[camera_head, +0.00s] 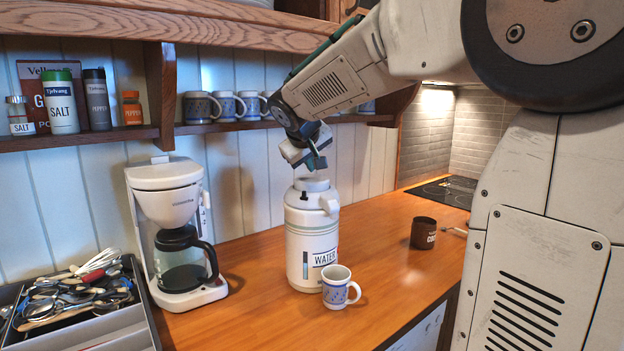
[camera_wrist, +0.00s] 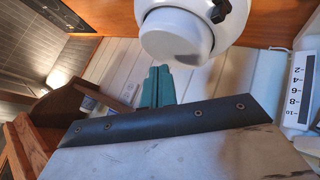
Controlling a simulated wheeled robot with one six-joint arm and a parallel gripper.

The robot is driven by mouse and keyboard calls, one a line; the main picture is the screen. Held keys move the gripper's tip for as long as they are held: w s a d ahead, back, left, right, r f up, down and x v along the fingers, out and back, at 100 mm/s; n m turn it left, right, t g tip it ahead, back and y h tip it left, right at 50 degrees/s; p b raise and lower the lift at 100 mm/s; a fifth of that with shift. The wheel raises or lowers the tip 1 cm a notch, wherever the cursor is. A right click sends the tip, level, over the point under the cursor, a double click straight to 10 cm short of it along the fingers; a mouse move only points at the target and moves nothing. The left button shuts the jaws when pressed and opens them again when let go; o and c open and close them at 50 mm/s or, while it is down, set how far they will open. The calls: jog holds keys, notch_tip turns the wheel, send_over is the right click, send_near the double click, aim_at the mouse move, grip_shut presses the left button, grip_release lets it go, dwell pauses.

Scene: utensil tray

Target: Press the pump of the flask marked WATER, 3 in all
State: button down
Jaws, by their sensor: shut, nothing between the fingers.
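The flask marked WATER (camera_head: 312,250) is a white pump flask standing upright on the wooden counter. Its light grey pump top (camera_head: 311,184) shows at the upper end, with a spout toward the right. In the wrist view the white pump top (camera_wrist: 175,38) is large and close, at the upper middle. My gripper (camera_head: 317,164) is shut and empty, pointing down just above the pump top. Its teal fingers (camera_wrist: 157,85) lie together in the wrist view. I cannot tell whether the fingertips touch the pump. A patterned mug (camera_head: 337,287) stands in front of the flask.
A white coffee maker (camera_head: 166,190) stands left of the flask, beside a cutlery tray (camera_head: 137,318). A dark brown mug (camera_head: 423,233) stands to the right. A shelf (camera_head: 100,136) with mugs and jars runs behind. The counter right of the flask has free room.

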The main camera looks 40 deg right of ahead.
aim_at(312, 178)
jog(key=shift+f, duration=0.1)
dwell(0.4)
jog(key=shift+f, duration=0.35)
jog(key=shift+f, duration=1.05)
dwell(1.1)
jog(key=shift+r, duration=1.45)
jog(key=shift+r, duration=0.1)
jog(key=shift+r, duration=2.45)
